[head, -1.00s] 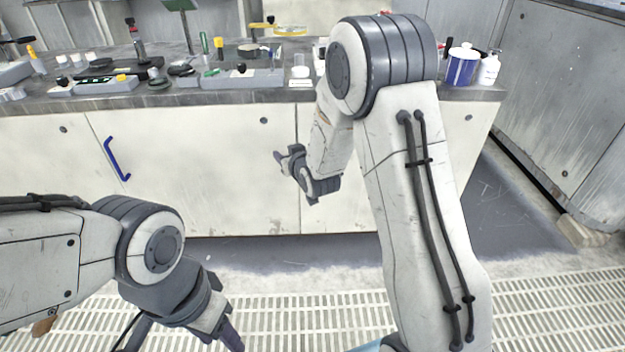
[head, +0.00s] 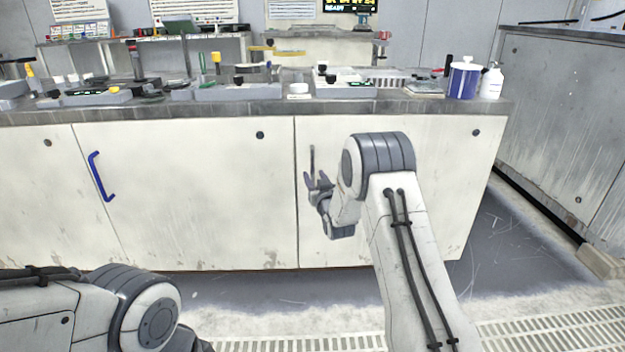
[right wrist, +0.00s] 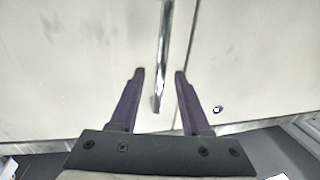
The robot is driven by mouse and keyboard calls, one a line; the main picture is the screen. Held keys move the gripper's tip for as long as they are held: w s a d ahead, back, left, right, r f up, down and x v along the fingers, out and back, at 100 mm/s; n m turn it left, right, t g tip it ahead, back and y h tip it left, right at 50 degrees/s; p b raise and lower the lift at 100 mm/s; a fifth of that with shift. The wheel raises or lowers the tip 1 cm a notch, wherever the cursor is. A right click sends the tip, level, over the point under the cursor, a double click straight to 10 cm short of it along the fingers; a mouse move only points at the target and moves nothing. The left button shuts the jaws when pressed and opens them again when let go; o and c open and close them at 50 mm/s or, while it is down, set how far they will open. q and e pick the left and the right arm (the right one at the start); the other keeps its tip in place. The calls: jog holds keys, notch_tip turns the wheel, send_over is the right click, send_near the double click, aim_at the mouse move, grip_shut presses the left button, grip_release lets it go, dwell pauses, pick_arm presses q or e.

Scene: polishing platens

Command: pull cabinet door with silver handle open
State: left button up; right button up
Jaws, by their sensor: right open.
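The silver handle (head: 312,158) is a thin upright bar on the right-hand white cabinet door (head: 425,190), close to that door's left edge. My right gripper (head: 318,181) is open, in front of this door at the handle's lower part. In the right wrist view the silver handle (right wrist: 164,50) runs down the picture, and one end shows between the two spread fingers of my right gripper (right wrist: 159,71). No finger clearly touches it, and the remaining depth is hard to judge. My left gripper is outside the frames; only its arm shows at the lower left.
The left-hand door (head: 190,200) has a blue handle (head: 100,177). The countertop (head: 230,108) above holds trays, bottles and a blue-and-white canister (head: 464,79). A grey metal cabinet (head: 565,120) stands at the right. Floor in front of the doors is clear.

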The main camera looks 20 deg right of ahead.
jog(key=shift+w+b, duration=0.35)
jog(key=shift+w, duration=1.1)
jog(key=shift+c, duration=0.4)
grip_shut()
